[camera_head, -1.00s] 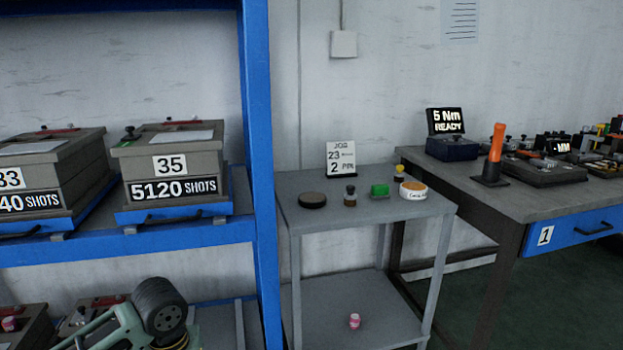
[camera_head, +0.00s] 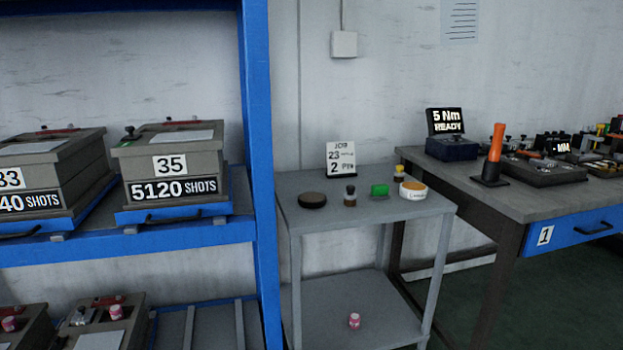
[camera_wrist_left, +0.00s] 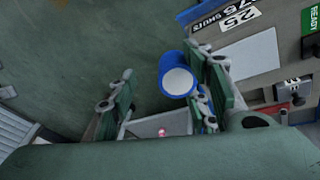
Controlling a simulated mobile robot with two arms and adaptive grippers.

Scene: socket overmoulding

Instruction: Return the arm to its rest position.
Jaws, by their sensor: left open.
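My left gripper (camera_wrist_left: 162,75) shows only in the left wrist view. Its two green-grey fingers are wide apart, with nothing held between them. A blue round thing with a pale end face (camera_wrist_left: 178,80) appears beside the right finger; whether they touch I cannot tell. No arm or gripper of mine shows in the head view. My right gripper is in neither view.
In the head view a blue rack (camera_head: 262,180) holds mould boxes 33 (camera_head: 45,165) and 35 (camera_head: 172,165). A grey stand (camera_head: 330,222) and a bench (camera_head: 470,190) are to the right. In the wrist view a box marked 25 (camera_wrist_left: 245,55) is near the right finger.

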